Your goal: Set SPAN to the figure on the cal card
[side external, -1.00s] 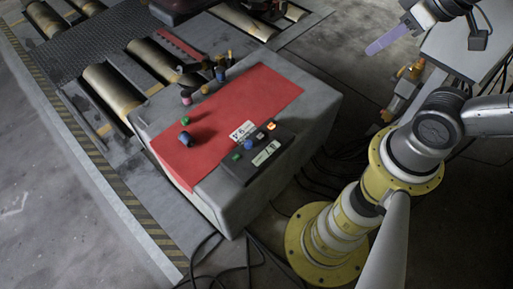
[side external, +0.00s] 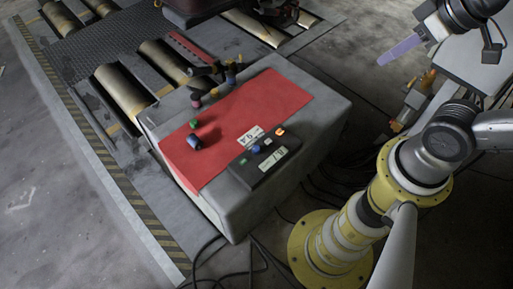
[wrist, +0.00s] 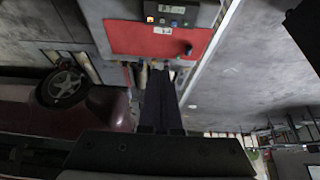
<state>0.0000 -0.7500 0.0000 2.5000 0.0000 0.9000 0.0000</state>
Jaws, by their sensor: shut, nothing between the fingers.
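The dark control box (side external: 262,177) sits at the near edge of the grey bench. Its top carries a lit orange button (side external: 280,131), small blue and green controls, and a pale display (side external: 272,158); I cannot tell which control is SPAN. A white card (side external: 250,136) with dark writing, too small to read surely, lies on the red mat beside the box. In the wrist view the box (wrist: 194,15) and card (wrist: 163,31) are at the top. My gripper (side external: 380,63) is shut and empty, raised well to the right of the bench; its fingers (wrist: 158,72) also show in the wrist view.
A red mat (side external: 275,92) covers much of the bench. On it lies a blue cylinder (side external: 194,142) near a green piece (side external: 193,124). Several small knobbed items stand at the bench's far edge. Metal rollers (side external: 122,90) lie beyond. The space above the mat is clear.

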